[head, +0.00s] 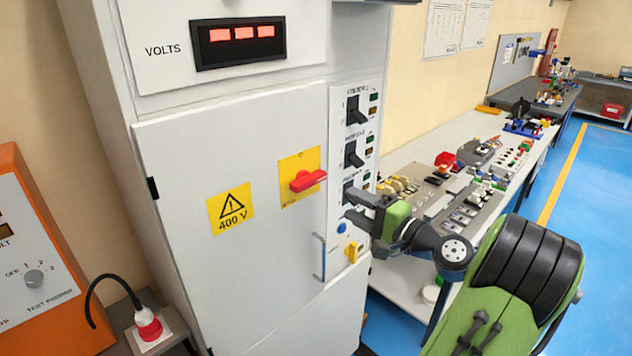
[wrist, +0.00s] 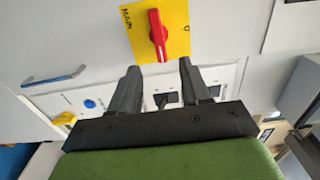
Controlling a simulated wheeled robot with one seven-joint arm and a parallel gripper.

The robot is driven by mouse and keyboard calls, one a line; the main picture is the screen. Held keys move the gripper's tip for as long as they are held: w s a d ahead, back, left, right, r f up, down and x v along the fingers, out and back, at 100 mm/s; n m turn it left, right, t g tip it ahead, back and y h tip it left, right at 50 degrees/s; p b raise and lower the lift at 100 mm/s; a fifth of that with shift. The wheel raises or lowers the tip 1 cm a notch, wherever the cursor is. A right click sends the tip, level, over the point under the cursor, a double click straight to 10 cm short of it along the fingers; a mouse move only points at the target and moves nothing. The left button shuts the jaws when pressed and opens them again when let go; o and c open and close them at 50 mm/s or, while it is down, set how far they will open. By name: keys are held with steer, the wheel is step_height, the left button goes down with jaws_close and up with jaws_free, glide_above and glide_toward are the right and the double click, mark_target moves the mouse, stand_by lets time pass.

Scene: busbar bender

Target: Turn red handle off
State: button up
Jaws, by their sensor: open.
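The red handle (head: 307,181) is a rotary switch on a yellow plate (head: 300,162) on the white cabinet door. In the head view it lies roughly horizontal and sticks out from the plate. In the wrist view the red handle (wrist: 158,34) is just beyond the fingertips, with the plate marked "MAIN" behind it. My gripper (head: 352,205) is to the right of and below the handle in the head view, in front of the breaker panel. Its two fingers are apart and empty, and the wrist view shows the gap between them (wrist: 158,70). I see no contact with the handle.
The cabinet (head: 185,150) has a 400 V sign (head: 231,209), a lit volts display (head: 238,42) and a door pull (head: 319,257). Black breaker switches (head: 355,110), a blue button (head: 341,228) and a yellow knob (head: 351,252) line the right panel. A cluttered workbench (head: 412,283) stands right.

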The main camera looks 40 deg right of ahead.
mark_target(313, 183)
steer(key=w+p, duration=0.3)
steer(key=w, duration=0.9)
steer(key=shift+w+f, duration=0.1)
steer(key=shift+w, duration=0.25)
steer(key=shift+s, duration=0.1)
steer(key=shift+c, duration=0.5)
jaws_close()
